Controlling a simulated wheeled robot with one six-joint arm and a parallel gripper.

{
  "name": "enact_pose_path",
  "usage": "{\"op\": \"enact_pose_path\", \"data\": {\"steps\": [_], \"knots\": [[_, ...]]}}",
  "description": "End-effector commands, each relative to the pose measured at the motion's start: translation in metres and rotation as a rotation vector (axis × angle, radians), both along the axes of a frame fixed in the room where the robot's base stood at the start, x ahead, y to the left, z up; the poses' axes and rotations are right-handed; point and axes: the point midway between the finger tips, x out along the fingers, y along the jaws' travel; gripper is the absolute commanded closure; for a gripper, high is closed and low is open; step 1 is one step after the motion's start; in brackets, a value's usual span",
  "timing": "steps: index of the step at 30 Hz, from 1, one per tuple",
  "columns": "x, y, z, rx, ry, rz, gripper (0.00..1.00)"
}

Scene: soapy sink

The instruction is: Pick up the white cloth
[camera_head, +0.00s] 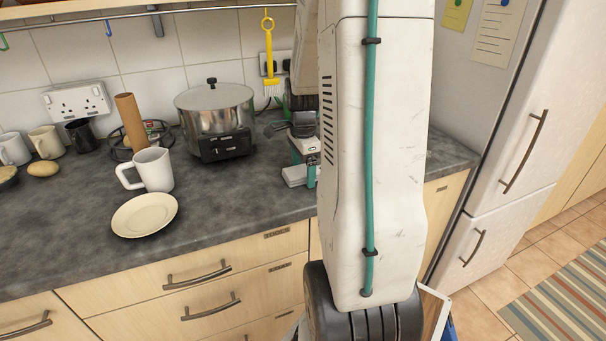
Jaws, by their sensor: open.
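I see no white cloth in this view. My gripper (303,173) shows in part, above the grey worktop to the right of the steel pot. It has white and teal parts and is open. My large white arm link stands in front of it and hides its right side. I see nothing held between the visible parts of the jaws.
A steel pot (214,112) stands on a black base left of my gripper. A white mug (153,169), a cream plate (145,214) and a brown cardboard tube (129,120) are further left. A fridge (515,140) stands at right. The worktop (235,190) is clear in front.

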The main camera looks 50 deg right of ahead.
Motion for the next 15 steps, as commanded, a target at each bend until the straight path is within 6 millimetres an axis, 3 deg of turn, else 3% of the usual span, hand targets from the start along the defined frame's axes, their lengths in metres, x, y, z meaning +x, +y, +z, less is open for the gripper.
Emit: {"op": "enact_pose_path", "data": {"steps": [2, 3, 8, 15], "knots": [[0.0, 0.0, 0.0002, 0.0, 0.0, 0.0, 0.15], [0.0, 0.0, 0.0002, 0.0, 0.0, 0.0, 0.2], [0.0, 0.0, 0.0004, 0.0, 0.0, 0.0, 0.63], [0.0, 0.0, 0.0005, 0.0, 0.0, 0.0, 0.66]]}}
